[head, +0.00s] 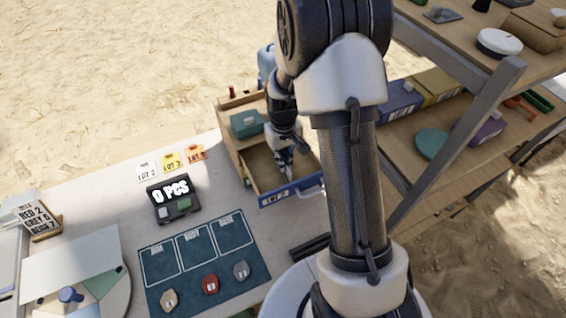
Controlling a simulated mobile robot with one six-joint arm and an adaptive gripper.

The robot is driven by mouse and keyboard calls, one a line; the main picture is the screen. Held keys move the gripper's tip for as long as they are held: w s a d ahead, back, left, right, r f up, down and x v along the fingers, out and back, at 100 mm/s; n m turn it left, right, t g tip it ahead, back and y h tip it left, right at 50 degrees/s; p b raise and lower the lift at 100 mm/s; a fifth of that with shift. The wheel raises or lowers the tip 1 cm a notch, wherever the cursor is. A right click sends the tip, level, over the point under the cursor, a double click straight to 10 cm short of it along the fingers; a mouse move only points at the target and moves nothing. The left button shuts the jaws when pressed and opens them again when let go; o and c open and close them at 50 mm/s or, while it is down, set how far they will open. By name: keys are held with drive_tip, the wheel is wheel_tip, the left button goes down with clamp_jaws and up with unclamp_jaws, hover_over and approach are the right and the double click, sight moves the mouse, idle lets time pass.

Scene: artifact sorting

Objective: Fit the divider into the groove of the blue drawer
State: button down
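The blue drawer (291,196) is pulled open from a small wooden cabinet (228,140) at the far right end of the table. Its front is blue with a light label, and its inside is bare tan wood where I can see it. My gripper (286,172) points down over or into the open drawer, close behind its front. The fingers are small and dark here, so I cannot tell whether they are open or hold something. I cannot make out the divider or the groove. My own arm hides the area right of the drawer.
A teal box (246,124) sits on the cabinet. Left of the drawer are a counter reading "0 PCS" (173,199), several lot cards (172,162), and a dark teal mat (204,262) with tagged pieces. A wooden shelf (400,150) with boxes stands at the right.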

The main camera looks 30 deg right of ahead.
drive_tip(key=shift+f, duration=0.4)
drive_tip(key=shift+f, duration=0.2)
drive_tip(key=c, duration=1.8)
unclamp_jaws()
drive_tip(key=shift+r, duration=0.1)
drive_tip(key=s+a+r+t+p, duration=0.1)
drive_tip(key=s+a+r+p, duration=0.1)
drive_tip(key=r, duration=0.9)
drive_tip(key=s+a+r+p, duration=0.1)
drive_tip(key=s+r, duration=0.1)
drive_tip(key=r, duration=0.8)
drive_tip(key=s+a+r+t, duration=0.1)
drive_tip(key=s+a+r, duration=0.2)
drive_tip(key=s, duration=0.6)
drive_tip(key=s+a+r+t, duration=0.2)
drive_tip(key=s+r, duration=0.4)
drive_tip(key=s, duration=0.3)
drive_tip(key=shift+s+a+t, duration=0.3)
drive_tip(key=shift+s+a, duration=0.05)
drive_tip(key=shift+a, duration=0.35)
